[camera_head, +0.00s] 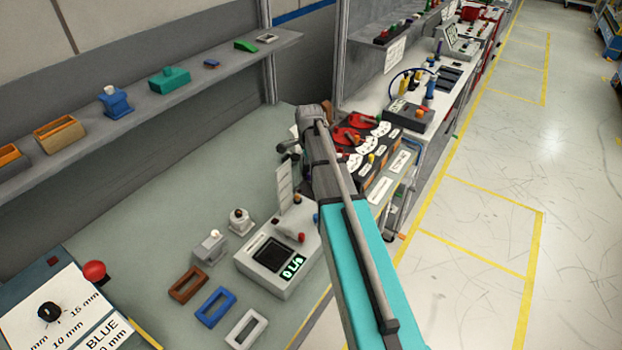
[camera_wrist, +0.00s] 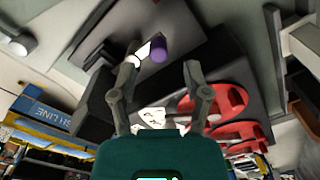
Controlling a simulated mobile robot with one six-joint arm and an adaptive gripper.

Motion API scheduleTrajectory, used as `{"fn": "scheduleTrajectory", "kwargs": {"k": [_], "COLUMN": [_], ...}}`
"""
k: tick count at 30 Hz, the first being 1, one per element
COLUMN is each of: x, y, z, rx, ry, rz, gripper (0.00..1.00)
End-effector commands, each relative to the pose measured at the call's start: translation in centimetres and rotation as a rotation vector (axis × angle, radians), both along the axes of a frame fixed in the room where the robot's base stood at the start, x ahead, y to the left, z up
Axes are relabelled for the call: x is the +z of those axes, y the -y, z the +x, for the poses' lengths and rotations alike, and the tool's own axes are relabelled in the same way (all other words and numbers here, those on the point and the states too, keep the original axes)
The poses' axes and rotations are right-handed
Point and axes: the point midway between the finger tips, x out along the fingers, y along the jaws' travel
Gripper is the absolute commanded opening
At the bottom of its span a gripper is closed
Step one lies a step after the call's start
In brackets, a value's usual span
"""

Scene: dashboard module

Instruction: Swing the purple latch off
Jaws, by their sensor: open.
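A small purple latch (camera_wrist: 158,50) shows in the wrist view, with a white piece beside it on the left. It sits on a dark panel (camera_wrist: 205,62). My gripper (camera_wrist: 161,66) is open, one finger on either side of the purple part as seen from the wrist. I cannot tell how far beyond the fingertips it lies, and no contact is clear. In the head view my arm covers this area, and I cannot make out the purple latch there.
Red dials (camera_head: 346,136) with white fan-shaped scales are right of my arm's end; they also show in the wrist view (camera_wrist: 218,100). A grey meter box (camera_head: 275,286) and coloured frames (camera_head: 215,306) lie nearer. A shelf (camera_head: 150,101) runs along the wall.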

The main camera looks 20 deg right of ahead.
Motion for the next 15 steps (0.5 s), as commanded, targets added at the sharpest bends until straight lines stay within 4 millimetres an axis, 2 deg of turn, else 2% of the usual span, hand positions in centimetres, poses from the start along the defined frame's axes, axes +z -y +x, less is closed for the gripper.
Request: {"fn": "scheduleTrajectory", "kwargs": {"k": [1,6,15], "x": [-0.8,-2.1,-3.7], "y": [0.0,0.0,0.1], "z": [0.0,0.0,0.0], "rx": [0.0,0.0,-0.001], "ry": [0.0,0.0,0.0], "rz": [0.0,0.0,0.0], "gripper": [0.61,0.61,0.61]}}
